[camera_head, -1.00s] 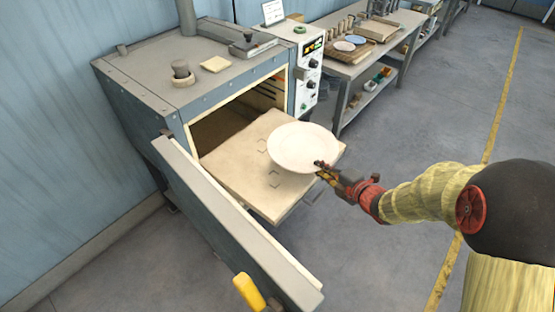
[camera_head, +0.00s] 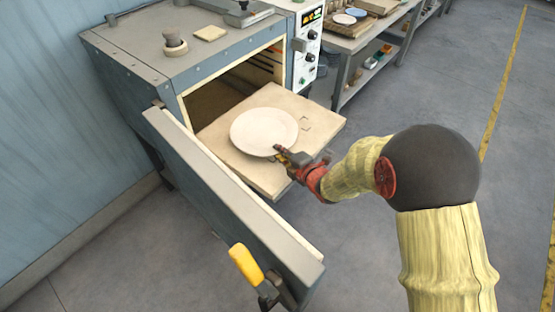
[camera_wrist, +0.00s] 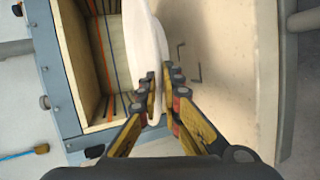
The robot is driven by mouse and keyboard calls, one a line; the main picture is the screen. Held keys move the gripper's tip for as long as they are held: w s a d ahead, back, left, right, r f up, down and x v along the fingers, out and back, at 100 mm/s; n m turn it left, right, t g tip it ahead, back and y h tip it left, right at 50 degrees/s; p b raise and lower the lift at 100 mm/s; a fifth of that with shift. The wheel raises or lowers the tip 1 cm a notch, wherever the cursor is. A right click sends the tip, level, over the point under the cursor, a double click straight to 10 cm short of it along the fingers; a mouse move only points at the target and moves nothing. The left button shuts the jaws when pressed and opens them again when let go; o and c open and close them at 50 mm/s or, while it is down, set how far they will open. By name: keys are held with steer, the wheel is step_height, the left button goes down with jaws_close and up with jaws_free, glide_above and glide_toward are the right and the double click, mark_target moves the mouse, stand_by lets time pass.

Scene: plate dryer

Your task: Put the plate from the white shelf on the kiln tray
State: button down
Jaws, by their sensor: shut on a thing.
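The white plate (camera_head: 264,130) is over the kiln tray (camera_head: 318,112), which sticks out of the open kiln. My gripper (camera_head: 280,152) is shut on the plate's near rim. In the wrist view the plate (camera_wrist: 146,45) shows edge-on between the two fingers of my gripper (camera_wrist: 160,92). The tray (camera_wrist: 235,70) lies beyond it there, with bracket-like marks on its surface. I cannot tell whether the plate touches the tray or hangs just above it.
The kiln (camera_head: 175,62) stands behind the tray. Its open door (camera_head: 225,195), with a yellow handle (camera_head: 246,265), reaches forward on the left of the tray. A workbench (camera_head: 362,42) with dishes stands at the back right. The floor on the right is clear.

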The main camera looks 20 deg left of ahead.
mark_target(278, 165)
steer(key=shift+a+f, duration=0.2)
steer(key=shift+a, duration=0.05)
step_height(278, 165, down, 3)
steer(key=shift+a+f+b, duration=0.1)
steer(key=shift+f+b, duration=0.05)
steer(key=shift+b, duration=0.75)
steer(key=c, duration=2.4)
jaws_free()
steer(key=shift+f, duration=0.1)
steer(key=shift+o, duration=0.6)
steer(key=shift+s, duration=0.1)
steer(key=shift+s+d+r, duration=0.1)
steer(key=shift+d+r, duration=0.1)
steer(key=shift+d, duration=0.05)
steer(key=p+v, duration=0.3)
steer(key=v, duration=0.8)
steer(key=shift+s, duration=0.2)
steer(key=shift+d+r, duration=0.1)
steer(key=shift+r, duration=0.05)
